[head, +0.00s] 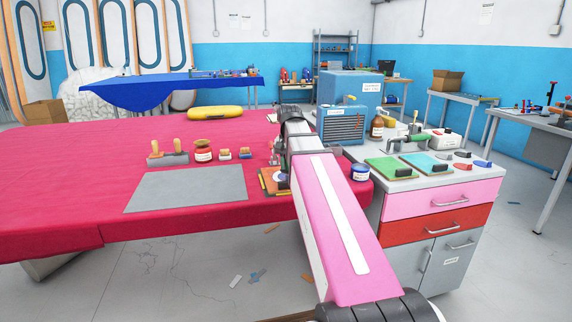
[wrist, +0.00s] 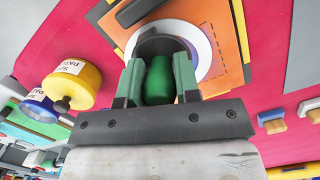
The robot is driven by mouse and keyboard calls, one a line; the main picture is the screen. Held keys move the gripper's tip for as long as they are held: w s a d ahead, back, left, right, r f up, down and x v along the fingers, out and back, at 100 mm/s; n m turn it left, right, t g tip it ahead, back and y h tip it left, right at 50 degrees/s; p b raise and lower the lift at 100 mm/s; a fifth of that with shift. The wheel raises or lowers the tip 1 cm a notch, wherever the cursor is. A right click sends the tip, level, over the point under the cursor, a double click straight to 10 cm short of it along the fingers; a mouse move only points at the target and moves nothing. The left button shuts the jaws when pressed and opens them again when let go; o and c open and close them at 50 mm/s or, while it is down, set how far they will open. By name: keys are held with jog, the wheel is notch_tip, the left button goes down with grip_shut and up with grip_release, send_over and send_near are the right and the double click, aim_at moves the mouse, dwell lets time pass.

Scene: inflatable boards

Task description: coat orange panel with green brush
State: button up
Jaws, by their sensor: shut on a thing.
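The orange panel (wrist: 227,38) lies on the red-covered table in the wrist view, with a white ring and a pale disc on it. In the head view the panel (head: 266,184) shows at the table's front edge, partly hidden by my arm. My gripper (wrist: 158,66) is shut on the green brush (wrist: 159,84), whose green handle shows between the two fingers. The brush is over the ring on the panel; a dark rounded part shows beyond the handle. I cannot tell whether its bristles touch the panel. In the head view the gripper is mostly hidden behind my arm.
A yellow jar (wrist: 76,82) stands beside the panel. A grey mat (head: 187,189), a red jar (head: 203,150) and small brushes (head: 225,154) are on the red table (head: 60,170). A cabinet (head: 430,228) on the right bears a green board (head: 383,171) and a teal board (head: 425,164).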

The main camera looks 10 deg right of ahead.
jog(key=shift+w+d, duration=0.1)
jog(key=shift+d, duration=0.1)
jog(key=shift+w+f, duration=0.1)
jog(key=shift+w, duration=4.7)
notch_tip(320, 180, up, 6)
jog(key=shift+r, duration=1.5)
